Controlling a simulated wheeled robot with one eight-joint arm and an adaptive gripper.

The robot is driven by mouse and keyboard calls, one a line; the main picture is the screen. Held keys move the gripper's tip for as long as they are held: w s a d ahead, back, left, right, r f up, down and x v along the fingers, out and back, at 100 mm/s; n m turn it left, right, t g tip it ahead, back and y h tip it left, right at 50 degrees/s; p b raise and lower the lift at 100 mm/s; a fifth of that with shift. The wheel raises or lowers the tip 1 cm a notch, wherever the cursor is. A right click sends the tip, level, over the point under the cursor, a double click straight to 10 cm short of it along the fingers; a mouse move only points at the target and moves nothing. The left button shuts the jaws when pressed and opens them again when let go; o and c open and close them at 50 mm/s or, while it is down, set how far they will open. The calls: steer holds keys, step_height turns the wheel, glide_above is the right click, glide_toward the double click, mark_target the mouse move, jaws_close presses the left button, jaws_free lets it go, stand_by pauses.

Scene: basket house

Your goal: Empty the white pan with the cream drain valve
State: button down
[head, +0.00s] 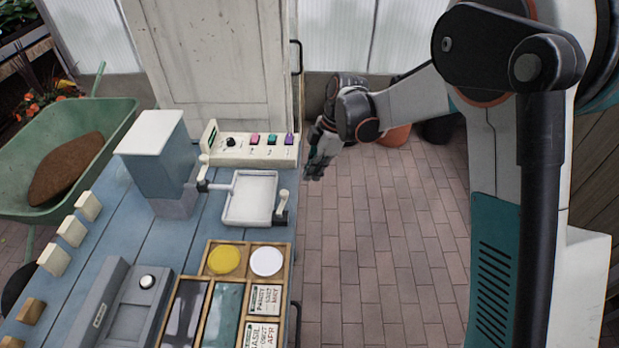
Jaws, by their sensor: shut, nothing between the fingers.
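The white pan (262,176) is a shallow square tray on the blue-grey bench. Its inside looks pale, and I cannot tell whether anything is in it. A cream lever on a dark fitting (282,201) stands at the pan's right side, near the bench edge. Another cream lever (204,160) stands at the upper left, beside a pale spout running from the blue-grey hopper (160,160) to the pan. My gripper (314,174) is shut and empty, over the brick floor just right of the bench. It is apart from the pan and both levers.
A cream panel (252,149) with a black knob and coloured buttons stands behind the pan. A wooden divided tray (238,247) holds yellow and white discs and labelled packets in front. A grey box (128,306) and a green wheelbarrow (70,195) are left.

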steer(key=p+v, duration=0.1)
steer(key=v, duration=0.5)
steer(key=shift+w+f, duration=0.1)
steer(key=shift+d, duration=0.1)
